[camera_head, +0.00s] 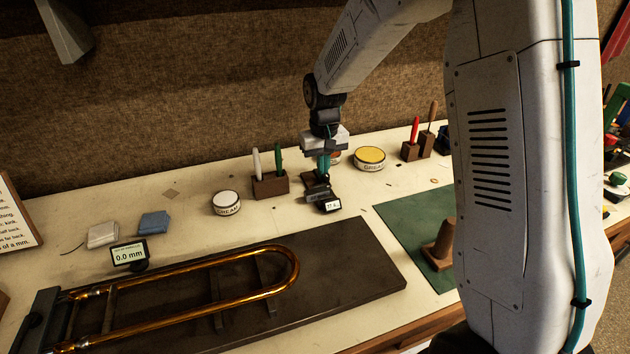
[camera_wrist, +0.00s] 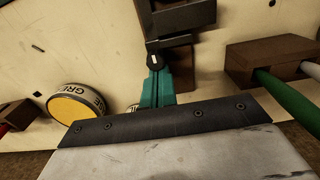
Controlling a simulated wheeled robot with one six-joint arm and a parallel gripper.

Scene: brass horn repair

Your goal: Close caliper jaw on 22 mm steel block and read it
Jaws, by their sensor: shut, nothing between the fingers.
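The dark caliper (camera_head: 317,190) stands on the bench near the back, with a small lit display (camera_head: 330,205) at its front; its digits are too small to read surely. Its dark parts also show at the top of the wrist view (camera_wrist: 180,18). My gripper (camera_head: 323,172) is over the caliper's back end, pointing down. In the wrist view its teal fingers (camera_wrist: 154,72) are shut, with their tips at a small black piece with a white mark (camera_wrist: 153,47). I cannot tell whether they touch it. I cannot make out the steel block.
Grease tins (camera_head: 226,203) (camera_head: 370,158) stand on both sides of the caliper. A brown holder (camera_head: 270,186) with white and green sticks stands close at its left. In front lies a dark board (camera_head: 365,275) with a brass slide (camera_head: 220,301) and a display reading 0.0 mm (camera_head: 129,253).

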